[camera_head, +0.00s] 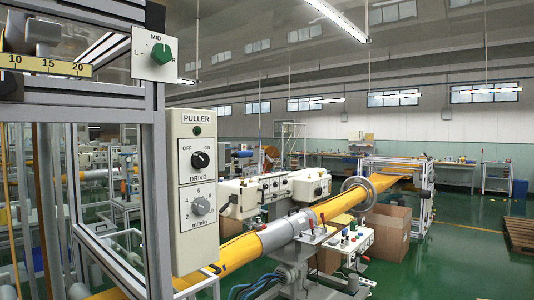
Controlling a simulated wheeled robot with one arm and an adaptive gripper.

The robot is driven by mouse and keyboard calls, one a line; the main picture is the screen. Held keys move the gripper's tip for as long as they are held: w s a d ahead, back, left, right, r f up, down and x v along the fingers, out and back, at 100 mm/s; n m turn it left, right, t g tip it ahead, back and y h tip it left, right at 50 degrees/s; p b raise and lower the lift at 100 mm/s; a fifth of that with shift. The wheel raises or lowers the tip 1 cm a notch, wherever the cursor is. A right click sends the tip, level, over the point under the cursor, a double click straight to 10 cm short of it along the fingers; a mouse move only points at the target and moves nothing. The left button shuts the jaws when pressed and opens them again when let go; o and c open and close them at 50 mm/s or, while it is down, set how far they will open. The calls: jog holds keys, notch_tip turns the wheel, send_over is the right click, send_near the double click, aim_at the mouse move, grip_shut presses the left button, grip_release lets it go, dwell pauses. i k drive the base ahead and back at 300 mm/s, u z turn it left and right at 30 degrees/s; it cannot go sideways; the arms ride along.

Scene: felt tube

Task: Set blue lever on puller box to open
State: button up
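The puller box (192,150) is a tall cream box labelled PULLER, fixed to a grey metal upright at the left. Its front bears a dark green round button or lamp (197,131), a black drive knob (200,160) marked OFF and ON, and a grey speed knob (200,205) marked m/min. I cannot make out a blue lever on the visible faces of the box. The far sides of the box are hidden. My gripper is not in view.
A green knob (161,53) marked L, MID, R sits on a plate above the box. A clear-panelled metal frame (155,200) fills the left. A yellow tube (335,205) runs diagonally behind the box. Green floor (470,265) is open at right.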

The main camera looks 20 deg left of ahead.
aim_at(246, 154)
jog(key=i, duration=2.65)
jog(key=u, duration=2.05)
